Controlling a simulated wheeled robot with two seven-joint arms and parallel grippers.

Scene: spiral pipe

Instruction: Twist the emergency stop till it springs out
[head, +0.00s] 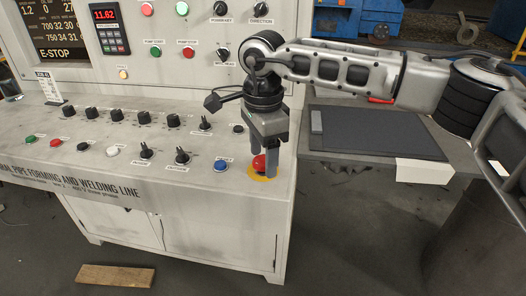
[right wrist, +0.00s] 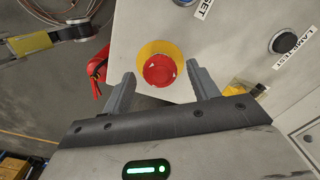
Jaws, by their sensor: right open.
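The emergency stop is a red mushroom button (head: 258,163) on a yellow disc (head: 262,177) at the right end of the sloping console desk. In the right wrist view the red button (right wrist: 159,70) shows small pale arrow marks, with its yellow disc (right wrist: 152,48) around it. My right gripper (head: 262,167) points down over the button and is open. In the right wrist view the two fingers of my right gripper (right wrist: 160,74) stand on either side of the button, with gaps visible. In the head view the fingers partly hide the button. My left gripper is out of view.
A blue button (head: 221,165) and a black selector knob (head: 182,157) sit left of the stop. The console screen (head: 62,52) reads E-STOP. A side table with a dark mat (head: 375,134) stands right of the console. A wooden plank (head: 115,276) lies on the floor.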

